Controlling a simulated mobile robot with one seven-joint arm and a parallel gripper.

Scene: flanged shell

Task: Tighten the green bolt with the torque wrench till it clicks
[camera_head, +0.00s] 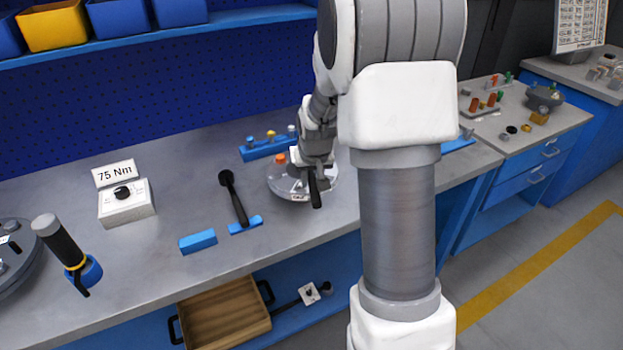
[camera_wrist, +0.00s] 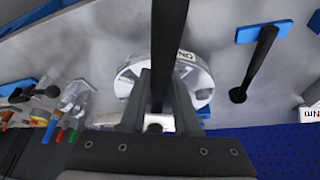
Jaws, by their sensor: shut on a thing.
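The flanged shell (camera_head: 287,186) is a round grey metal piece on the bench, also in the wrist view (camera_wrist: 201,76). An orange bolt (camera_head: 281,158) shows at its left edge. I cannot make out a green bolt on the shell; my gripper and arm hide part of it. My gripper (camera_head: 316,172) is over the shell's right side, shut on a long black handle (camera_head: 315,192), apparently the torque wrench. In the wrist view the handle (camera_wrist: 170,45) runs up between the fingers (camera_wrist: 160,98). The wrench's working end is hidden.
Another black tool (camera_head: 234,198) rests left of the shell by a blue holder. A blue block (camera_head: 198,241), a dial box (camera_head: 126,201) and a "75 Nm" sign (camera_head: 115,173) stand further left. A blue rack (camera_head: 265,148) with knobs is behind. Bare bench lies between them.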

